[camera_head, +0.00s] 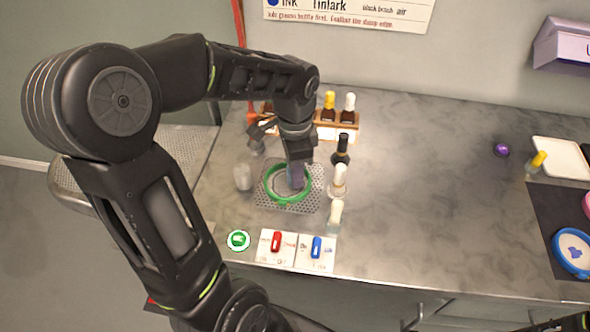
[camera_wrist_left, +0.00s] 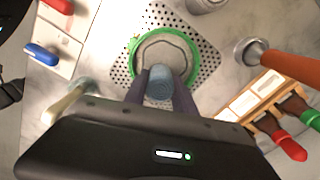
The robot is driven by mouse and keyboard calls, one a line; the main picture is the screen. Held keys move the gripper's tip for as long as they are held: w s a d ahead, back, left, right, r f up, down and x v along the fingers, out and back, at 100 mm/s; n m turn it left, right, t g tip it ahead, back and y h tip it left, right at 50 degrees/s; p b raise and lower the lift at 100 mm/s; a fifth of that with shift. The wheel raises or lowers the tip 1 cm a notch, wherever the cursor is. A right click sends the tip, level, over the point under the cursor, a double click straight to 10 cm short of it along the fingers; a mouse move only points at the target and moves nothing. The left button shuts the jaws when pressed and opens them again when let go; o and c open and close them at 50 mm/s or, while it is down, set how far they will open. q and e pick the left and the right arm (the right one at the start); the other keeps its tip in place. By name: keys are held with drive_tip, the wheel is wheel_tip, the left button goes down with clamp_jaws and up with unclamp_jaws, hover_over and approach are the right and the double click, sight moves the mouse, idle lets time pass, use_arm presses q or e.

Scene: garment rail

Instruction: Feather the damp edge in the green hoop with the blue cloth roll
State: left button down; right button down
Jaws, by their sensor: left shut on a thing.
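The green hoop (camera_head: 268,195) lies on a perforated metal plate (camera_head: 312,205) on the counter. In the left wrist view the hoop (camera_wrist_left: 136,47) holds pale fabric (camera_wrist_left: 170,52) with a darker wavy outline. My left gripper (camera_head: 296,182) points down over the hoop's right part. In the left wrist view my left gripper (camera_wrist_left: 160,96) is shut on the blue cloth roll (camera_wrist_left: 159,80), whose rounded end shows over the near part of the hoop. I cannot tell whether the roll touches the fabric. In the head view the gripper hides most of the roll. My right gripper is not in view.
Several bottles, such as a dark one (camera_head: 341,150), stand right of the hoop. A wooden rack (camera_head: 347,128) holds bottles behind. A clear cup (camera_head: 242,177) stands left. Red (camera_head: 276,242) and blue (camera_head: 317,247) items lie in front. The counter's middle right is clear.

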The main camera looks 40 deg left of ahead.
use_arm(q)
drive_tip(key=shift+w+a, duration=0.25)
drive_tip(key=shift+f, duration=0.1)
drive_tip(key=shift+a+f, duration=0.1)
drive_tip(key=shift+a, duration=0.4)
drive_tip(key=shift+a, duration=0.1)
idle(0.3)
drive_tip(key=shift+s+a, duration=0.3)
drive_tip(key=shift+a, duration=0.2)
drive_tip(key=shift+s, duration=0.1)
drive_tip(key=shift+s+a+r, duration=0.15)
drive_tip(key=shift+s+r, duration=0.05)
drive_tip(key=shift+s, duration=0.1)
drive_tip(key=shift+s, duration=0.15)
idle(0.4)
